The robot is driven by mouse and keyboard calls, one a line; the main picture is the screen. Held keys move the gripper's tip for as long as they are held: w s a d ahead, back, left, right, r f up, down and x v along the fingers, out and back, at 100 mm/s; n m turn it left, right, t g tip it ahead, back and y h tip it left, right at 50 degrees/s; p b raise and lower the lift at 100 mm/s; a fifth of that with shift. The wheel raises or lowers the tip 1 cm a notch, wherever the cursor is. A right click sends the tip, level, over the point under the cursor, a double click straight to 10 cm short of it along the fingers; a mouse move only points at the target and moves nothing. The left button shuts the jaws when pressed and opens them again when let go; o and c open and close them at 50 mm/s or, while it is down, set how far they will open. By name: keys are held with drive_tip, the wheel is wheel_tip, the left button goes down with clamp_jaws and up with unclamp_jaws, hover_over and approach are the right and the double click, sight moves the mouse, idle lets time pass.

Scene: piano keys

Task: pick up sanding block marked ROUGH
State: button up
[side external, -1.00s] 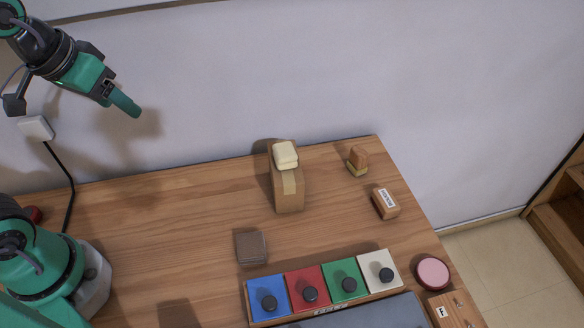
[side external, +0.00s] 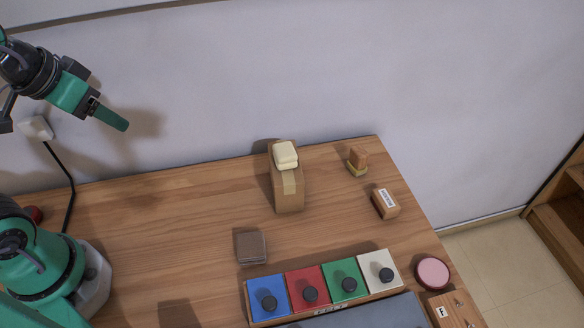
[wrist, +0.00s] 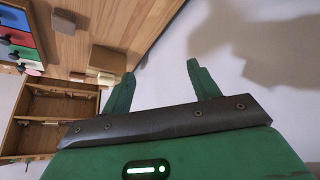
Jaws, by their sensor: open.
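A small orange-brown block with a white label (side external: 385,203) lies near the right edge of the table in the side view. Its lettering is too small to read, so I cannot confirm that it says ROUGH. A plain grey-brown block (side external: 251,246) lies nearer the table's middle, with no lettering visible. My gripper (side external: 123,125) is high at the upper left, in front of the wall and well away from both blocks. In the wrist view my gripper (wrist: 161,70) has its two green fingers spread, with nothing between them.
A cardboard box (side external: 288,195) with a pale yellow block (side external: 285,155) on top stands at the back. A brush-like orange and yellow piece (side external: 358,160) is right of it. A row of coloured panels with black knobs (side external: 323,288) and a pink disc (side external: 433,273) lie in front.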

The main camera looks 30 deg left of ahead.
drive_tip(key=shift+w+r, duration=0.1)
idle(0.3)
drive_tip(key=w+d+r+m+g, duration=0.1)
drive_tip(key=w+d+r+m, duration=0.2)
drive_tip(key=w, duration=0.3)
drive_tip(key=w+d+r+m, duration=0.3)
drive_tip(key=w+d+m, duration=0.1)
drive_tip(key=w, duration=0.2)
drive_tip(key=w+d+m+g+h, duration=0.1)
drive_tip(key=w+d+m, duration=0.3)
drive_tip(key=w+d, duration=0.3)
drive_tip(key=m+g+y, duration=0.1)
drive_tip(key=m+g, duration=0.3)
drive_tip(key=m, duration=1.1)
hover_over(385, 197)
drive_tip(key=f, duration=2.2)
drive_tip(key=shift+w+a+f, duration=0.15)
drive_tip(key=shift+a, duration=0.05)
drive_tip(key=shift+d+f, duration=0.25)
drive_tip(key=shift+f, duration=0.05)
